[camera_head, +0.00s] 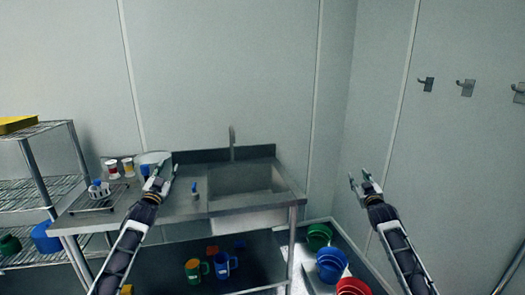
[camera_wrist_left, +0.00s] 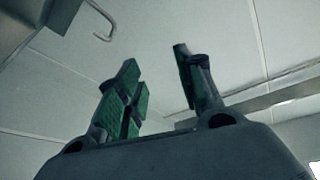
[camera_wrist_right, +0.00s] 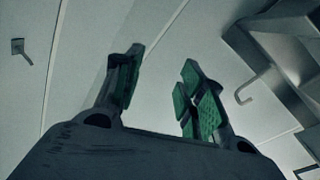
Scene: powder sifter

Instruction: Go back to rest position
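My left gripper (camera_head: 160,177) is raised in front of the steel counter in the head view, its fingers pointing up and apart. The left wrist view shows the same gripper (camera_wrist_left: 160,90) open with nothing between its green-padded fingers. My right gripper (camera_head: 364,184) is raised in front of the right-hand wall, also pointing up. The right wrist view shows this gripper (camera_wrist_right: 157,90) open and empty. Neither gripper appears to touch anything.
A steel sink counter (camera_head: 180,208) holds small containers (camera_head: 120,168) at its left. A wire shelf (camera_head: 30,192) stands at far left. A green mug (camera_head: 195,270) and blue mug (camera_head: 225,265) sit below. Green (camera_head: 319,236), blue (camera_head: 331,265) and red (camera_head: 352,286) buckets stand lower right. Hooks (camera_head: 466,88) are on the wall.

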